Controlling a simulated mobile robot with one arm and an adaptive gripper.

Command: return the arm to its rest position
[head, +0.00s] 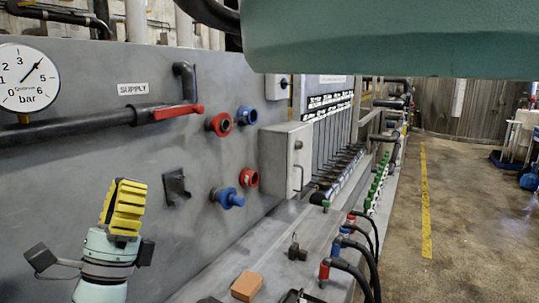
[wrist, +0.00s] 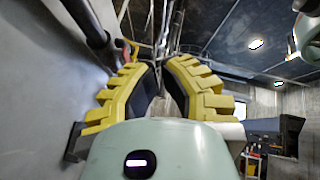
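My gripper (head: 124,206) stands upright at the lower left of the head view, fingers pointing up, in front of the grey panel. In the wrist view my gripper (wrist: 161,66) shows two yellow ribbed fingers with black inner pads. A narrow gap shows between the pads, and nothing is held in it. The fingers are free of the panel controls in the head view. Most of my arm below the gripper is out of view.
The grey panel (head: 90,170) with a gauge (head: 24,78), red-handled supply pipe (head: 180,111) and red and blue couplings stands close by. An orange block (head: 246,286) and black hoses (head: 370,262) are on the ledge. Open floor (head: 470,220) lies at right.

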